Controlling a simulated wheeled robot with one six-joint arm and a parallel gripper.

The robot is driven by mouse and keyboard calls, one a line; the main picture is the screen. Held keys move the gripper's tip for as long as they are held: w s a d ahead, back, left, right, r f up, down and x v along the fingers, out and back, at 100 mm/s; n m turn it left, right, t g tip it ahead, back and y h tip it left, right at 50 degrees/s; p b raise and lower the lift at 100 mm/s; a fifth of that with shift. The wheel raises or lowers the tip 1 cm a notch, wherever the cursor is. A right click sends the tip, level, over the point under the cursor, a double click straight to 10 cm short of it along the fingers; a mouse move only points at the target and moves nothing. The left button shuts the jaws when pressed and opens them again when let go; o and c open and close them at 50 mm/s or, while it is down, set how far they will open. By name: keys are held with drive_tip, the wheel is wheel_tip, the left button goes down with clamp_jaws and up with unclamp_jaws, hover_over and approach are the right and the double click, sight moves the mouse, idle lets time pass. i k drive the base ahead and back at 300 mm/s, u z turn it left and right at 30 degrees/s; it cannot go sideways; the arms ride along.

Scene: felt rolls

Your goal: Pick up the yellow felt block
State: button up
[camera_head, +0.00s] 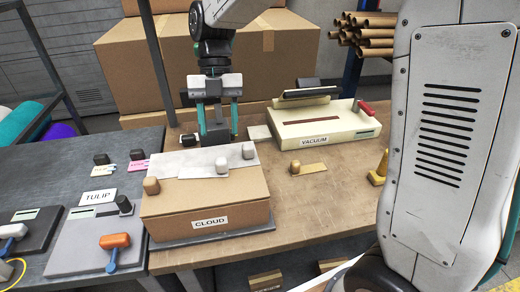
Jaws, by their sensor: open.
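My gripper (218,138) points down behind the CLOUD box, left of and beyond this block.
A cream VACUUM unit (325,122) stands behind the strip. A yellow cone-like object (380,169) is at the right, partly hidden. The left grey table (20,178) holds the TULIP card (98,196) and tools. Large cardboard boxes (130,60) stand behind. Bare wood lies right of the CLOUD box.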

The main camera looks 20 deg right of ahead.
sight(376, 177)
drive_tip(key=z, duration=1.05)
